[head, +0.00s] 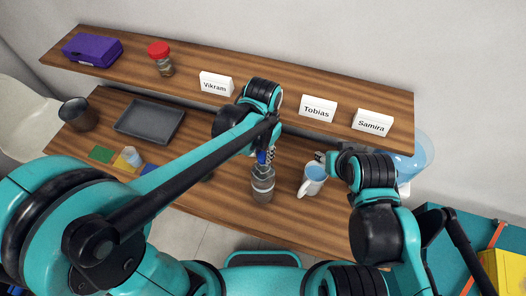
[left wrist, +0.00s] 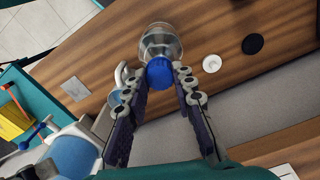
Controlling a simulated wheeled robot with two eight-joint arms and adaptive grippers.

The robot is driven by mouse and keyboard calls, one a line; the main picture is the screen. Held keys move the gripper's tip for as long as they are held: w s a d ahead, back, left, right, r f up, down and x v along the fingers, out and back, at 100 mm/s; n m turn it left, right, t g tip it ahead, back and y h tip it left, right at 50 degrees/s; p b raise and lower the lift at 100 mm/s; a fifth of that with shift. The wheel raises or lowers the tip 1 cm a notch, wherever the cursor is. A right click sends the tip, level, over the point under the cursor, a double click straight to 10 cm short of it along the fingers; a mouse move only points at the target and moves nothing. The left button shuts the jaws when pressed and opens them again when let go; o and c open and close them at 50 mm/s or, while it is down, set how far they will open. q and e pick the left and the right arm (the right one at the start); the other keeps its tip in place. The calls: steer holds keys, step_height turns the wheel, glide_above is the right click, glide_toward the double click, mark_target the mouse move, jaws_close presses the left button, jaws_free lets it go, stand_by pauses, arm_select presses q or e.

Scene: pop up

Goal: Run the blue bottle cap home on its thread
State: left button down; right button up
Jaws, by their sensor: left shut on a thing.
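A clear bottle (head: 263,185) stands on the lower wooden counter, in front of my body. It also shows in the left wrist view (left wrist: 160,42). The blue cap (left wrist: 159,73) is at the bottle's mouth, lined up with the neck; how far it sits on the thread cannot be told. In the head view only a bit of the cap (head: 261,157) shows under the fingers. My left gripper (head: 266,153) comes from above, its fingers (left wrist: 158,84) shut on the cap's two sides.
A white disc (left wrist: 212,63) and a black disc (left wrist: 252,44) lie on the counter near the bottle. A grey tray (head: 150,121) and dark cup (head: 78,114) are left. The raised shelf (head: 275,103) with name cards runs behind.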

arm_select(q)
steer(key=m, duration=0.6)
steer(key=c, duration=1.6)
jaws_free()
steer(key=shift+m, duration=1.2)
steer(key=o, duration=0.4)
steer(key=shift+r, duration=0.1)
step_height(320, 180, up, 12)
steer(key=s+a+f+n+t+b, duration=0.1)
steer(key=a+f+n+t+b, duration=0.1)
steer(key=a+f+n+b, duration=0.3)
steer(key=s+a+f+n+t+b, duration=0.2)
steer(key=a+f+n+b, duration=0.3)
steer(key=f+b, duration=0.5)
steer(key=s+a+f+n+t+b, duration=0.2)
steer(key=a+f+n+b, duration=0.3)
steer(key=f, duration=0.7)
steer(key=shift+a+f+t+b, duration=0.2)
steer(key=shift+a+t+b, duration=0.1)
steer(key=shift+a+b, duration=0.4)
steer(key=shift+a+f+t+b, duration=0.15)
steer(key=shift+a+t+b, duration=0.15)
steer(key=shift+a+b, duration=0.35)
